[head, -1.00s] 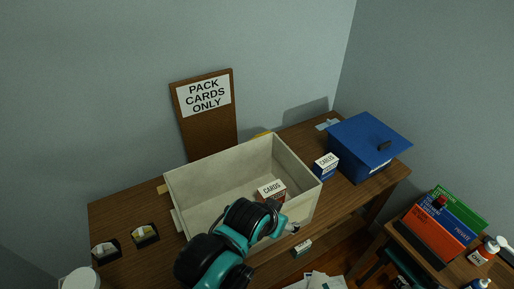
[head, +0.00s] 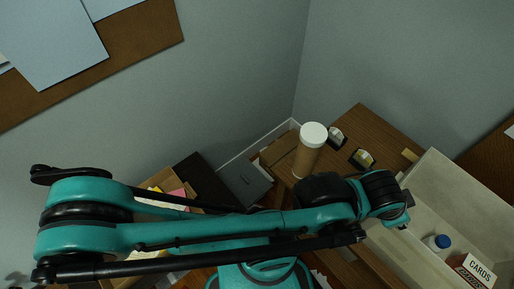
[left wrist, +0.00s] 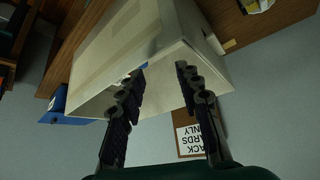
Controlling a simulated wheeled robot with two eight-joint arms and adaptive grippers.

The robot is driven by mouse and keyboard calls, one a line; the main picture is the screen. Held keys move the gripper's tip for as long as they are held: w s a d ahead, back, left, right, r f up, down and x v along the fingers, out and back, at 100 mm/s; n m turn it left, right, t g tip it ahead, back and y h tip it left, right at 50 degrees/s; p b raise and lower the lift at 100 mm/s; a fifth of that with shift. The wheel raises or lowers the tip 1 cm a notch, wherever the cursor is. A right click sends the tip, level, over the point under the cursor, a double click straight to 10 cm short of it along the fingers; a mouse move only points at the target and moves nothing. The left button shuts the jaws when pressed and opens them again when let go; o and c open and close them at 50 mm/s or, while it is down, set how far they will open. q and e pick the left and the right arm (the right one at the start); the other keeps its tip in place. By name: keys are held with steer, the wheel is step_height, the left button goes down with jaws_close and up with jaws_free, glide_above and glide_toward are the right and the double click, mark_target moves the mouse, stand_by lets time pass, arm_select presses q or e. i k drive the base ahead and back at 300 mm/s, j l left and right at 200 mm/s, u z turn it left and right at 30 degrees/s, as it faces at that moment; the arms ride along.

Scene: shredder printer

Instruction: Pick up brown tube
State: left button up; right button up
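The brown tube (head: 307,157) stands upright with a white cap (head: 313,134) on the wooden desk, behind my left arm in the head view. My left arm reaches across the picture from the left, and its end is at the near left side of the pale bin, to the right of the tube and apart from it. In the left wrist view my left gripper (left wrist: 158,75) is open with nothing between its fingers, close to the pale bin (left wrist: 110,55). The tube is not seen in the left wrist view. My right gripper is in neither view.
The pale bin (head: 432,180) holds a card box (head: 478,270) and a blue-capped bottle (head: 438,242). Two tape dispensers (head: 337,137) (head: 362,158) stand right of the tube. A grey folder (head: 245,180) lies left of it. A "PACK CARDS ONLY" sign (left wrist: 190,140) shows beyond the bin.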

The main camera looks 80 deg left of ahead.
mark_target(306, 157)
steer(key=u, duration=0.5)
steer(key=k+u, duration=0.1)
steer(key=u, duration=0.4)
steer(key=k+u, duration=0.1)
steer(key=u, duration=0.9)
steer(key=j+z, duration=0.2)
steer(key=z, duration=0.3)
steer(key=k+j+z, duration=0.1)
steer(key=z, duration=0.35)
steer(key=k+j+z, duration=0.1)
steer(key=j+z, duration=0.15)
steer(key=z, duration=0.25)
